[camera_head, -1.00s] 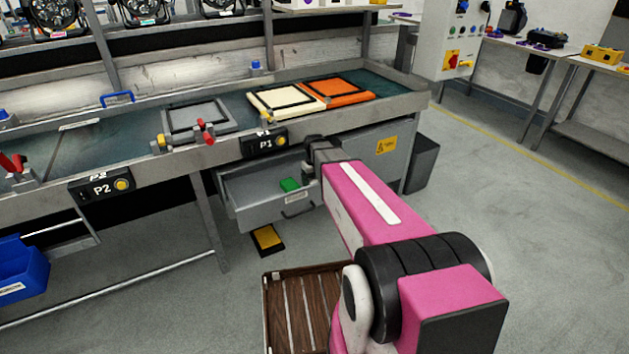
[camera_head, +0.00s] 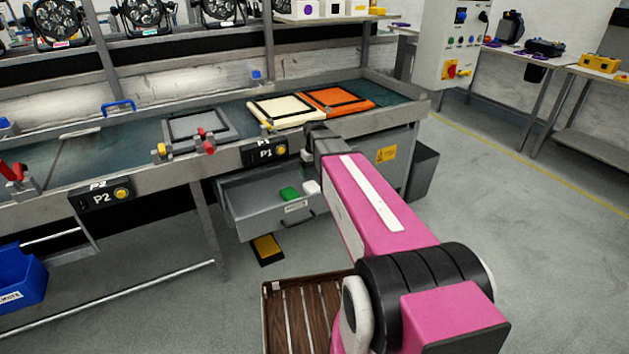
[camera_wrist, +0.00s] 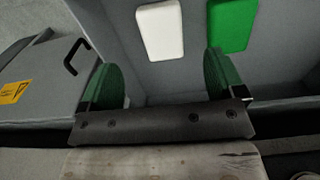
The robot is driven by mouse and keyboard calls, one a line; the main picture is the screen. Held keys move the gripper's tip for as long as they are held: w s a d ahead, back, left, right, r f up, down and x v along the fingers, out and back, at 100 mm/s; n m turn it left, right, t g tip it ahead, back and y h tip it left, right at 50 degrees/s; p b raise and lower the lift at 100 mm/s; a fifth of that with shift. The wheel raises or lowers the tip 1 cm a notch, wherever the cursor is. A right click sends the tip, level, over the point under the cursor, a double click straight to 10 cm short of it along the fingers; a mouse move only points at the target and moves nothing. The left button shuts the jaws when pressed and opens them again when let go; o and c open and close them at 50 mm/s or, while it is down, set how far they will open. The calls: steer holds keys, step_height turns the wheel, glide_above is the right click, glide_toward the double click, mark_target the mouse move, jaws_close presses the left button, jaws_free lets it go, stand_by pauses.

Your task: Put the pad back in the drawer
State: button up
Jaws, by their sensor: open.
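The grey drawer (camera_head: 258,212) under the bench stands pulled out. A white pad (camera_head: 311,187) and a green pad (camera_head: 290,194) lie side by side on its floor, near the right end in the head view. In the wrist view the white pad (camera_wrist: 160,30) and the green pad (camera_wrist: 232,25) lie flat with a small gap between them. My gripper (camera_wrist: 160,62) is open and empty above the drawer, its two green-lined fingers apart and the white pad beyond them. In the head view my arm partly hides the gripper, just above the white pad.
The bench edge with the P1 box (camera_head: 264,152) overhangs the drawer close to my gripper. A yellow and black pedal (camera_head: 267,249) lies on the floor below. A slatted wooden tray (camera_head: 300,315) is nearer.

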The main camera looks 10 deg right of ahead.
steer(key=shift+r, duration=1.4)
